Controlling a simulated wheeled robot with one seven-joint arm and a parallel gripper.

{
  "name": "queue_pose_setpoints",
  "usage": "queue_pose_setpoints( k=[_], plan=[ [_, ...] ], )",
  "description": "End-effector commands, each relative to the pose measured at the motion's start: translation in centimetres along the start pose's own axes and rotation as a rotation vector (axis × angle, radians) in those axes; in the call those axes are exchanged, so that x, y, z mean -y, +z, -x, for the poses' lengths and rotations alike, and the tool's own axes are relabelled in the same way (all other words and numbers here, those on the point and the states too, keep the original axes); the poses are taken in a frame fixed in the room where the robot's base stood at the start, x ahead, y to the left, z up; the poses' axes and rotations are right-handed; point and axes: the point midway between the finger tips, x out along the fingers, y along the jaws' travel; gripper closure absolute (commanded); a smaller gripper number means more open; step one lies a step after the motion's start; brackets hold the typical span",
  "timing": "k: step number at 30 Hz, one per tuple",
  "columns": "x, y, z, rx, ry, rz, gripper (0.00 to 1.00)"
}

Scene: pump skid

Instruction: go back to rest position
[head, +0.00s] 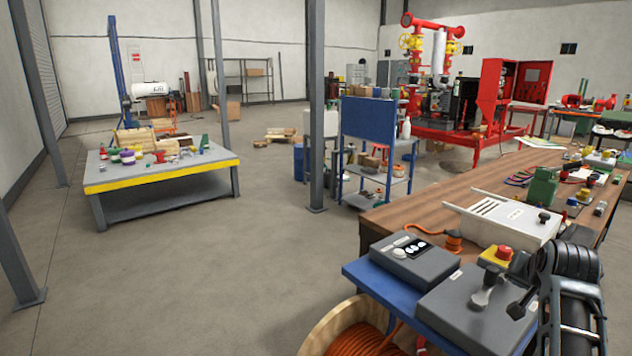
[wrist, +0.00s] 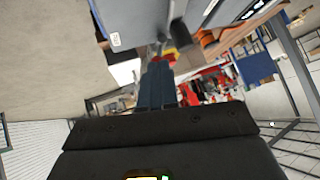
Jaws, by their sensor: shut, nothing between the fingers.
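My gripper (wrist: 157,68) shows in the wrist view with its two dark fingers together and nothing between them. My black arm stands at the lower right of the head view, beside the workbench and the blue stand. A grey control box (head: 478,305) with a lever sits on the blue stand (head: 385,294), close to my arm. In the wrist view the grey box (wrist: 130,22) fills the top, and a red and yellow button (wrist: 166,56) shows just beyond the fingertips. I cannot tell whether the fingers touch anything.
A grey panel with dials (head: 415,258) and a white box (head: 500,215) are near my arm. The wooden workbench (head: 425,205) holds several small parts. An orange cable reel (head: 345,330) is below. Open floor (head: 220,280) lies to the left, before a grey table (head: 165,180).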

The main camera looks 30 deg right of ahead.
Motion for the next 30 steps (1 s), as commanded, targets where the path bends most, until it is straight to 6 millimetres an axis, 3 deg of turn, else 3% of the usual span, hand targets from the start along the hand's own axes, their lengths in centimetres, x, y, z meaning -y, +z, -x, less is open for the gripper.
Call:
queue_pose_setpoints(
  k=[1, 7, 14, 23, 30],
  plan=[
    [0.0, 2.1, 0.1, -0.017, -0.006, 0.059, 1.00],
    [0.5, 8.6, 1.7, -0.102, -0.074, 0.262, 1.00],
    [1.0, 16.3, 5.5, -0.180, -0.199, 0.472, 1.00],
    [0.6, 25.6, 13.4, -0.245, -0.419, 0.673, 1.00],
    [-0.8, 31.2, 21.8, -0.275, -0.612, 0.765, 1.00]
  ],
)
